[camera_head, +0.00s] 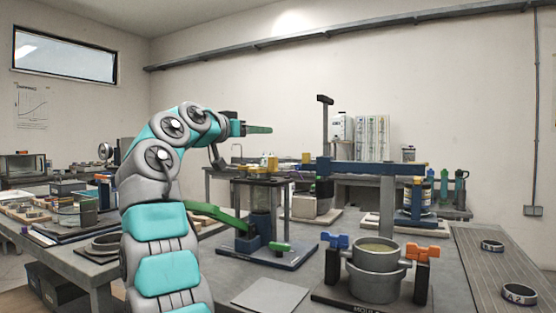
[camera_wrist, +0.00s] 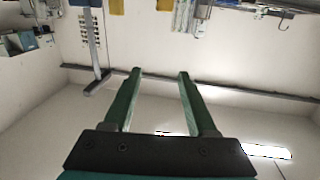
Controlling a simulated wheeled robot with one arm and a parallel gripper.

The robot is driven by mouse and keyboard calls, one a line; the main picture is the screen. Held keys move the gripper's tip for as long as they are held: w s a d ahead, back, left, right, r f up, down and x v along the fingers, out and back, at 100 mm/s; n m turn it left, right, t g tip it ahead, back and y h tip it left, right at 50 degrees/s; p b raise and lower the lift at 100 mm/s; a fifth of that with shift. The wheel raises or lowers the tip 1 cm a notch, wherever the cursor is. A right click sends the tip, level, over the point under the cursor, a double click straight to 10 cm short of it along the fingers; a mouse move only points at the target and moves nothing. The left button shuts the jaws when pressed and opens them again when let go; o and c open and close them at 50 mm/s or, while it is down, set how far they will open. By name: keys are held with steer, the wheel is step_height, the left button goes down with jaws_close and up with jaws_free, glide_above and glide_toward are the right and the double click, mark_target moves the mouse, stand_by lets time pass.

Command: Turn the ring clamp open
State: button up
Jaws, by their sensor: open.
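A grey round pot (camera_head: 376,268) stands on a dark base near the front right of the bench in the head view. A band circles it, probably the ring clamp, with a blue winged knob (camera_head: 335,241) on its left and an orange winged knob (camera_head: 422,252) on its right. I cannot tell from here how the clamp is latched. My gripper (camera_head: 258,129) is raised far above and to the left of the pot, pointing right. In the wrist view my gripper (camera_wrist: 157,74) shows two green fingers apart with nothing between them. The clamp is not recognisable in that view.
A press with a green lever (camera_head: 215,214) stands left of the pot. A tall post with a blue crossbar (camera_head: 370,168) rises behind the pot. Two loose rings (camera_head: 492,246) (camera_head: 519,294) lie on the mat at right. A flat grey plate (camera_head: 270,296) lies in front.

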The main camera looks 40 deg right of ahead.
mark_target(271, 159)
steer(key=shift+f+b, duration=1.6)
steer(key=shift+f, duration=2.35)
steer(key=shift+p+x, duration=0.8)
steer(key=shift+x, duration=2.85)
jaws_close()
